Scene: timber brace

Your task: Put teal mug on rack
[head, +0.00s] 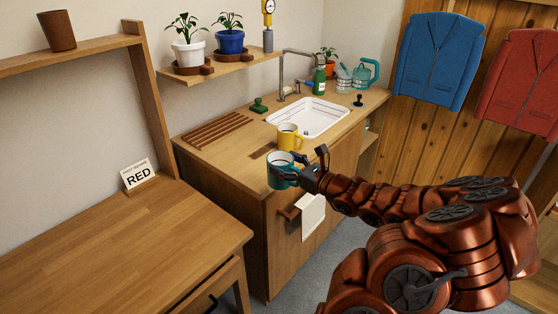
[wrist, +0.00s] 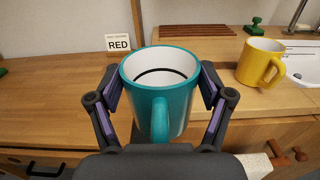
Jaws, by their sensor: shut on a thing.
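The teal mug (head: 281,170) is upright in my gripper (head: 306,168) at the front edge of the sink counter. In the wrist view the teal mug (wrist: 160,95) sits between the two fingers of my gripper (wrist: 163,92), its handle toward the palm and its white inside showing. The gripper is shut on the mug's sides. The slatted wooden rack (head: 208,138) lies on the counter at the left of the sink, with nothing on it. I cannot tell how far the mug is above the counter.
A yellow mug (head: 288,136) stands on the counter behind the teal mug, before the sink (head: 310,115). A green stamp-like object (head: 259,105) is behind. A RED sign (head: 137,174) stands on the desk at left. A shelf with potted plants (head: 187,50) hangs above the rack.

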